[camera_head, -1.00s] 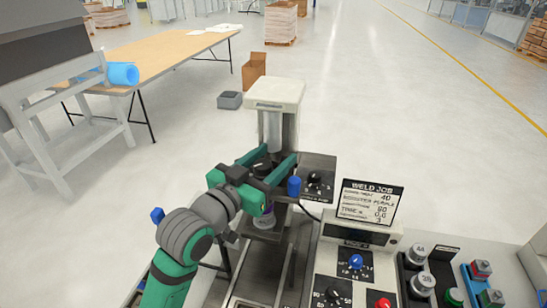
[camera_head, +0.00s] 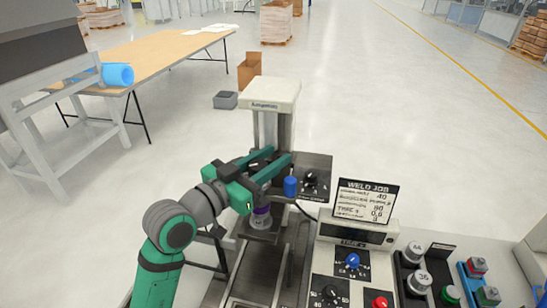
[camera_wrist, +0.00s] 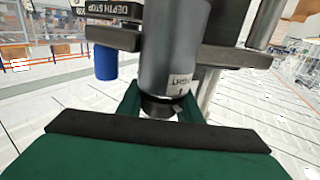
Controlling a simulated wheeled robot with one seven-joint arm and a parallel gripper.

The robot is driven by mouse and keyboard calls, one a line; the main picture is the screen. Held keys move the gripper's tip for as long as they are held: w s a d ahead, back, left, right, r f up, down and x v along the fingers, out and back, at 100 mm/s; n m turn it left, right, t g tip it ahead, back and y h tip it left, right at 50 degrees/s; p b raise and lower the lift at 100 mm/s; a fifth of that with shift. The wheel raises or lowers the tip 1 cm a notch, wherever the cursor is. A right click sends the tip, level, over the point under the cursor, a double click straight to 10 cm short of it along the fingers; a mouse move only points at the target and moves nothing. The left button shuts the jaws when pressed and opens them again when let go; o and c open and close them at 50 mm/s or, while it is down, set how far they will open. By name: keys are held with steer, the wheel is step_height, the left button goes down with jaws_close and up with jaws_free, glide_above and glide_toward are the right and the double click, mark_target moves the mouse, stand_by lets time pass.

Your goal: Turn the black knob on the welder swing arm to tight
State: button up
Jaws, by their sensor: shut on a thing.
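The welder's swing arm stands ahead of me, with a grey column under a pale head (camera_head: 272,92). My green gripper (camera_head: 275,160) reaches in from the left at the column. In the wrist view, its fingers (camera_wrist: 160,108) lie on either side of a short black knob (camera_wrist: 158,104), just below a grey cylinder (camera_wrist: 170,50) with a white label. The gripper is shut on this knob. The fingers and cylinder hide much of the knob, so its pointer and the tight mark cannot be read.
A blue cylinder (camera_head: 290,186) hangs close to the right finger, by the depth stop plate. A black dial knob (camera_head: 311,178) sits on that plate. A control panel with a blue knob (camera_head: 353,260) and a weld job card (camera_head: 366,202) stands right.

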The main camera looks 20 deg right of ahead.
mark_target(251, 172)
steer(key=shift+a+f, duration=0.1)
steer(key=shift+a, duration=0.1)
steer(key=o, duration=1)
steer(key=shift+o, duration=0.2)
steer(key=shift+s+d, duration=0.1)
steer(key=shift+d, duration=0.05)
steer(key=v, duration=1)
steer(key=shift+s+a, duration=0.1)
steer(key=shift+a, duration=0.25)
steer(key=shift+a, duration=0.1)
